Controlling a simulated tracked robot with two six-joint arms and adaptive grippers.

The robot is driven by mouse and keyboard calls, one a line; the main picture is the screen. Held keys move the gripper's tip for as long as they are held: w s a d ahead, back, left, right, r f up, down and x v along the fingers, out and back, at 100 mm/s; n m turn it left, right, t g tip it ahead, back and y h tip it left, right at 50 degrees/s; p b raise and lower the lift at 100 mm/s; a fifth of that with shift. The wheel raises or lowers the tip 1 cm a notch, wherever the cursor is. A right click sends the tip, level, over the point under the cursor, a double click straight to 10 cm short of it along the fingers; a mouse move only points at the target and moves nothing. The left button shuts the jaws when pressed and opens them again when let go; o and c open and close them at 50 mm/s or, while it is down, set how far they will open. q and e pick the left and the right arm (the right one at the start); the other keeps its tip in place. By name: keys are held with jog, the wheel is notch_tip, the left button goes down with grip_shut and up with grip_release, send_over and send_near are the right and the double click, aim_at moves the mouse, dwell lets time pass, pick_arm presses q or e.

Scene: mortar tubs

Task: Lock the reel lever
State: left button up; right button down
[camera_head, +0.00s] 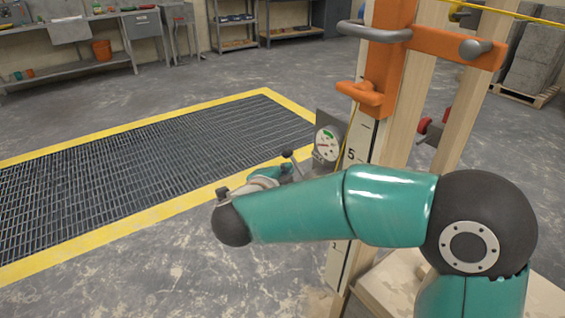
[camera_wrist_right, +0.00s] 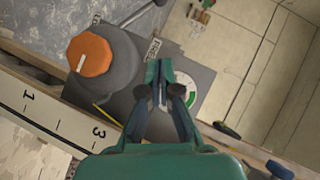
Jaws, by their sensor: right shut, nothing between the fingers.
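My right gripper (camera_wrist_right: 159,80) is shut and empty, its fingers in front of a dark grey panel (camera_wrist_right: 192,72). A grey reel housing with an orange knob (camera_wrist_right: 90,54) is left of the fingers; the knob has a white mark. A thin grey lever (camera_wrist_right: 140,13) sticks out above the housing, apart from the fingertips in the picture. In the head view a small dark-tipped lever (camera_head: 287,154) shows beside the panel, above my right forearm. The forearm hides much of the reel area. A label beside the fingers is partly hidden. My left gripper is not in view.
A round gauge (camera_head: 327,143) sits on the panel, fixed by a numbered white scale (camera_head: 361,140) on a wooden post with orange clamps (camera_head: 383,70). A yellow-edged floor grate (camera_head: 150,165) lies to the left. Benches and shelves stand far back. The floor between is clear.

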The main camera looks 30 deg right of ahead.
aim_at(288, 156)
jog(key=shift+w+a, duration=0.1)
jog(key=x, duration=0.4)
jog(key=a+x, duration=0.1)
jog(key=x, duration=0.2)
jog(key=w+b+x, duration=0.1)
jog(key=x, duration=0.3)
jog(key=shift+w+f, duration=0.3)
jog(key=shift+f, duration=0.15)
jog(key=shift+w+f, duration=0.3)
jog(key=shift+w, duration=0.35)
